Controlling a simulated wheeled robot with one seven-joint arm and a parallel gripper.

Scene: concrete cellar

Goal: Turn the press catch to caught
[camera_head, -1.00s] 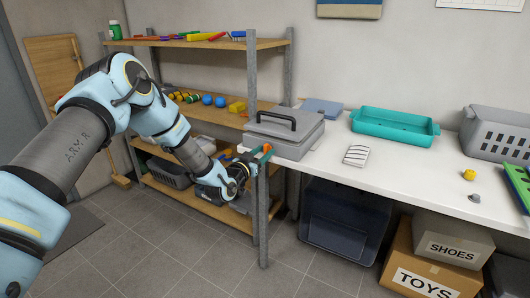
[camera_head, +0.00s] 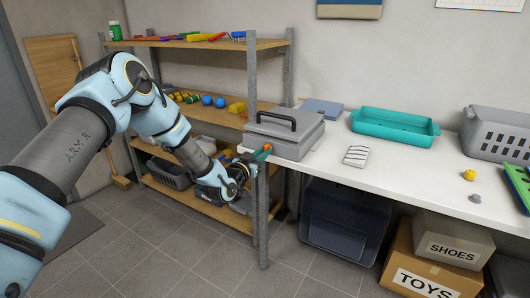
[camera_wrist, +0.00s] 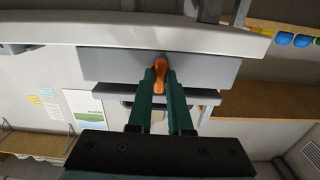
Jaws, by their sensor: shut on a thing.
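The press (camera_head: 285,135) is a grey box with a black handle on its lid, standing at the left end of the white table. Its catch (camera_head: 267,148) is a small orange lever on the side facing my arm. In the wrist view the orange catch (camera_wrist: 160,68) lies between the dark green fingers of my gripper (camera_wrist: 161,82), against the press's grey wall (camera_wrist: 210,68). My gripper (camera_head: 260,155) is shut on the catch. In the head view the fingers partly hide the lever, and I cannot tell its exact angle.
A shelf post (camera_head: 263,215) stands close to my gripper. Wooden shelves (camera_head: 200,106) with small items are behind my arm. On the table (camera_head: 415,180) are a teal tray (camera_head: 395,135), a striped cloth (camera_head: 356,155) and a grey basket (camera_head: 497,140).

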